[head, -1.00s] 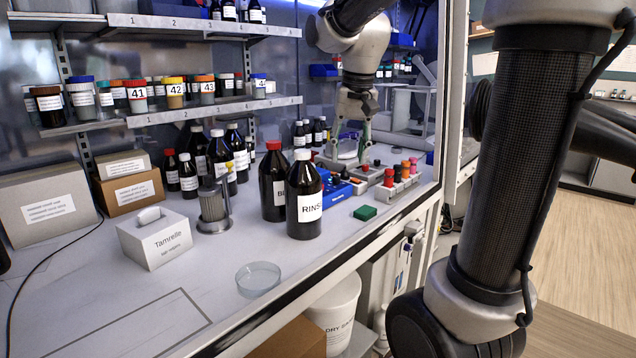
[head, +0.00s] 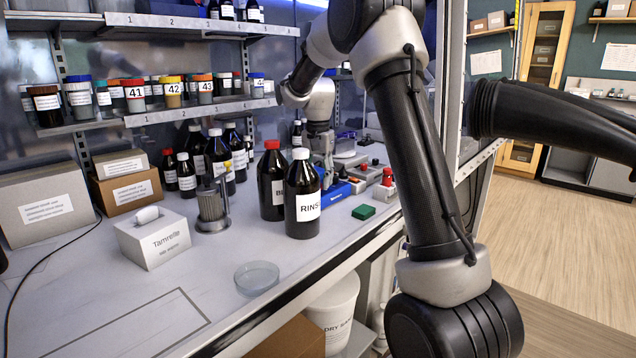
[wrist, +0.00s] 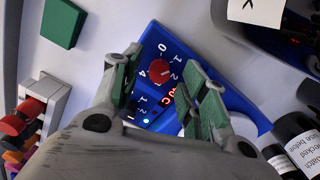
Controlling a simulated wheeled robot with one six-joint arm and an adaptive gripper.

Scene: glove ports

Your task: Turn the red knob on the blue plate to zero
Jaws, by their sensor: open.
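The red knob (wrist: 159,71) sits on the front panel of the blue plate (wrist: 215,68) in the wrist view, with printed numbers around it, among them 0, 1, 2 and 4. I cannot clearly tell where its pointer stands. My gripper (wrist: 164,62) is open, with its green-padded fingers on either side of the knob in the picture; I see no contact. A red lit display shows below the knob, partly hidden by a finger. In the head view the blue plate (head: 336,194) is behind the dark bottles, with my gripper (head: 327,178) just above it.
The RINSE bottle (head: 303,195) and another dark bottle (head: 271,181) stand left of the plate. A green block (head: 363,212) lies in front. A rack with red-capped items (wrist: 40,110) is at the left in the wrist view.

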